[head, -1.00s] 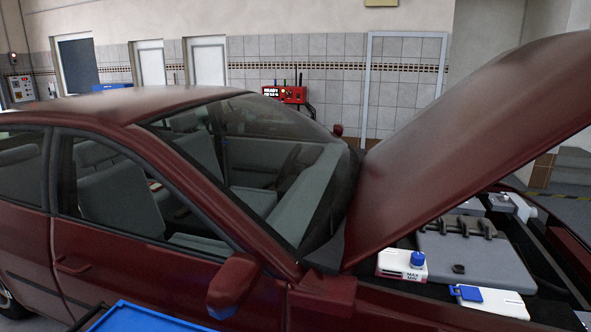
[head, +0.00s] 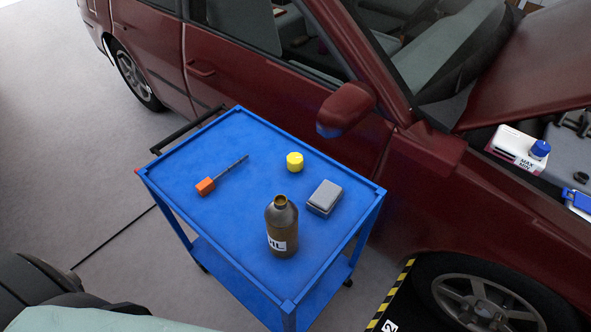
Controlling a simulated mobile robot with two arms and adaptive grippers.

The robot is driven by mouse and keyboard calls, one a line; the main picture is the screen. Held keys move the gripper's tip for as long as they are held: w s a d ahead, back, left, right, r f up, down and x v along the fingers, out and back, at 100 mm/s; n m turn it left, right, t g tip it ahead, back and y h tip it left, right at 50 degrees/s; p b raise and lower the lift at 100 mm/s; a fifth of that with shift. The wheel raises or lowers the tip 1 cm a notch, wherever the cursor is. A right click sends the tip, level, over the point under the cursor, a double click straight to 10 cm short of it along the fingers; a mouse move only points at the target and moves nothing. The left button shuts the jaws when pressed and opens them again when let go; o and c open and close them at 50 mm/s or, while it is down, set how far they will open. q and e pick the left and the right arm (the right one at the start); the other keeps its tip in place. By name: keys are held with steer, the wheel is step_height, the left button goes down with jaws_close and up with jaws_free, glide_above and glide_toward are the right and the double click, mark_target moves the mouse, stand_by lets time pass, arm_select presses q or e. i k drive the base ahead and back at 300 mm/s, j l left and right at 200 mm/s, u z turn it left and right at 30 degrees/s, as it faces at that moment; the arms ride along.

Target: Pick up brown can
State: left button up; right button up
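The brown can (head: 281,229) is a dark brown bottle-shaped container with a white label and an open neck. It stands upright on the blue cart's top (head: 225,222), near its front right corner. No gripper touches it. Neither of my grippers shows in the head view.
On the cart top are a yellow cap (head: 294,162), a grey box (head: 324,197) and an orange-handled tool (head: 206,186). A dark red car (head: 480,205) with its hood raised stands close behind the cart. The floor (head: 70,170) left of the cart is clear.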

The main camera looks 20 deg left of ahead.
mark_target(282, 215)
steer(key=u, duration=0.7)
